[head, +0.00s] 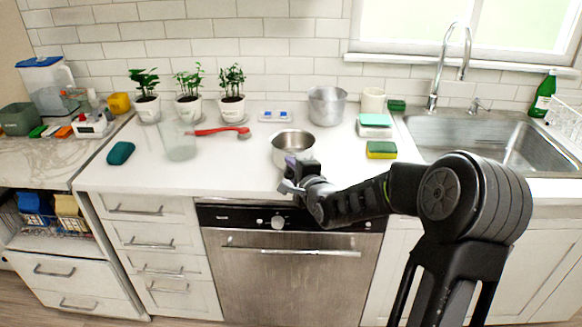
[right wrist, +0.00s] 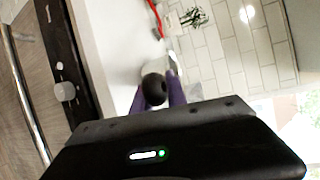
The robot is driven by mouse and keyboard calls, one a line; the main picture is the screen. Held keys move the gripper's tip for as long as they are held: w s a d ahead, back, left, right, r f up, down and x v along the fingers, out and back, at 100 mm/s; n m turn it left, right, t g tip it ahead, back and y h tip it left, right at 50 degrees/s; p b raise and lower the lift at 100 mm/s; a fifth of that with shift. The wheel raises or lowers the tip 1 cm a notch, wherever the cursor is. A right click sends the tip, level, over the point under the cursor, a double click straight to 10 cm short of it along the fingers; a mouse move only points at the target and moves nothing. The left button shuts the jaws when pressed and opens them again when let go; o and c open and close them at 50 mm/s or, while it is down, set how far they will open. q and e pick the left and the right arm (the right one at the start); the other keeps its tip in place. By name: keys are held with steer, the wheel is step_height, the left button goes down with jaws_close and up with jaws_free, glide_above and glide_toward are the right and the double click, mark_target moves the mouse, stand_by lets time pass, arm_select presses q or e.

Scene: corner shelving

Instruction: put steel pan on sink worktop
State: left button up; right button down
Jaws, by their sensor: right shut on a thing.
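The steel pan (head: 293,146) is at the middle of the white sink worktop (head: 235,178), near its front edge. It looks upright; I cannot tell whether its base touches the worktop. My right gripper (head: 298,172) is at the pan's near side, shut on its handle. In the right wrist view, the dark rounded handle end (right wrist: 154,88) sits between the purple fingers of the right gripper (right wrist: 159,92). The gripper hides most of the handle. My left gripper is not in view.
A larger metal pot (head: 327,105) stands behind the pan, with a red brush (head: 222,131) and a clear glass (head: 178,140) to the left. A sponge (head: 381,150) and the sink (head: 480,140) are to the right. Potted plants line the wall. The worktop's front left is clear.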

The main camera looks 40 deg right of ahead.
steer(key=shift+r, duration=0.15)
steer(key=c, duration=1.3)
jaws_free()
steer(key=v, duration=1.2)
steer(key=shift+b, duration=0.4)
